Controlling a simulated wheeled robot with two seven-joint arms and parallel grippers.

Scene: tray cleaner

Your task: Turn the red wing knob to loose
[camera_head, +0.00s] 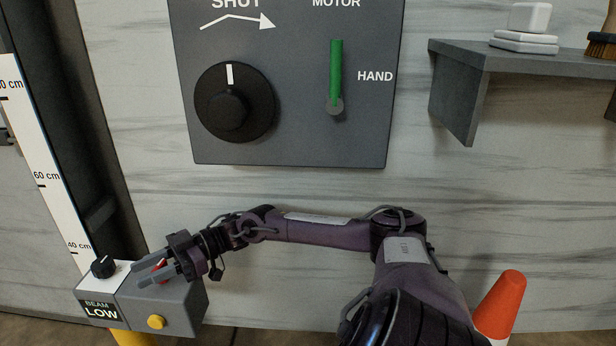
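A small red part, which looks like the red wing knob (160,264), shows between the fingers of my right gripper (156,272) above the grey box (178,309) at the lower left. The fingers hide most of the red part, so its angle cannot be read. The fingers lie on either side of it; whether they press on it is too small to tell. My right arm reaches in from the lower right. My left gripper is not in view.
The grey box has a black knob (103,267), a "BEAM LOW" display (101,310) and a yellow button (156,322). A wall panel (290,148) holds a black dial (234,102) and a green lever (336,72). A shelf (480,57) and an orange cone (503,303) are at right.

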